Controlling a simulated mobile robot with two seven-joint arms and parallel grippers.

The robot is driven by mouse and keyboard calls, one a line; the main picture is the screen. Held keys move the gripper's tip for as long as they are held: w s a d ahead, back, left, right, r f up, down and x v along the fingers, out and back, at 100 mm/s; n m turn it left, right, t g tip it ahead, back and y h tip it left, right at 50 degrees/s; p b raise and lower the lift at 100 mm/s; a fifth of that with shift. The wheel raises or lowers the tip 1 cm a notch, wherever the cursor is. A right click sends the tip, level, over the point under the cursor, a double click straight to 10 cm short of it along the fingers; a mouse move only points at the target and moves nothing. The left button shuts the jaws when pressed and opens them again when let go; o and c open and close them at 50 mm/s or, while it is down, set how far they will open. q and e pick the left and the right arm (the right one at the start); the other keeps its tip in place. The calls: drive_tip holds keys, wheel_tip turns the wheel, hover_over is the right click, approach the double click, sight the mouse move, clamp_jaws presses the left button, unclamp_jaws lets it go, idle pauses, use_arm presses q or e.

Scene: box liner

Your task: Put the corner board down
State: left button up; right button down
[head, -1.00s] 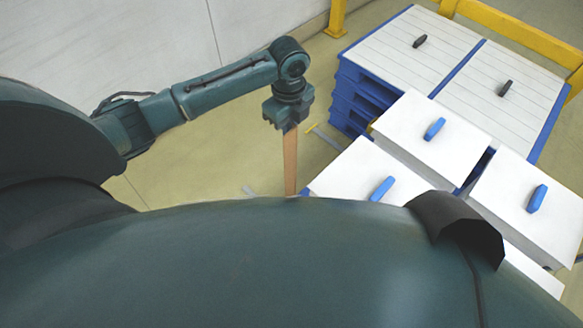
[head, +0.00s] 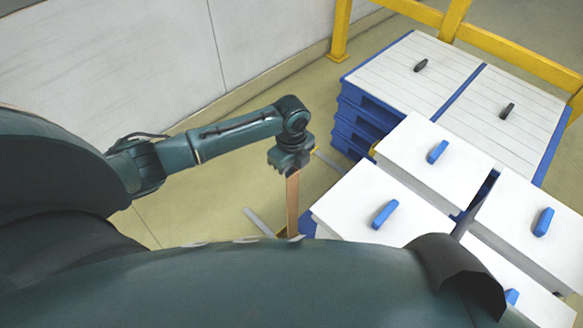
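The corner board (head: 293,205) is a long, narrow brown strip. It hangs upright below my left gripper (head: 292,170), just left of the nearest white boxes. The gripper is shut on its upper end. My own body hides the board's lower end, so I cannot tell whether it touches the floor. My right gripper is not in view.
White boxes with blue handles (head: 385,205) stand close to the right of the board. Behind them are white-topped blue stacks (head: 410,65) with black handles. A yellow rail (head: 490,42) runs along the back. Open floor (head: 190,205) lies to the left.

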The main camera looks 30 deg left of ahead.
use_arm(q)
drive_tip(key=o, duration=0.4)
drive_tip(key=shift+r, duration=0.1)
wheel_tip(320, 180, up, 12)
drive_tip(key=shift+f+p, duration=0.1)
drive_tip(key=shift+p, duration=0.75)
drive_tip(key=s+d+f+n+t+h, duration=0.2)
drive_tip(key=s+d+f+n+h, duration=0.15)
drive_tip(key=d, duration=0.25)
drive_tip(key=s+d+f+n+t+h, duration=0.2)
drive_tip(key=s+d+f+n, duration=0.1)
drive_tip(key=d+f, duration=0.25)
drive_tip(key=s+a+r+n+t, duration=0.1)
drive_tip(key=s+n+t, duration=0.1)
drive_tip(key=s+n, duration=0.1)
drive_tip(key=s+r+n+t, duration=0.1)
drive_tip(key=s+n+t, duration=0.2)
drive_tip(key=n, duration=0.2)
drive_tip(key=s+a+r+n+t+y, duration=0.1)
drive_tip(key=s+r+n+t, duration=0.1)
drive_tip(key=s+n, duration=0.1)
drive_tip(key=shift+s+a+n+t, duration=0.25)
drive_tip(key=shift+a+n+t, duration=0.1)
drive_tip(key=shift+n, duration=0.5)
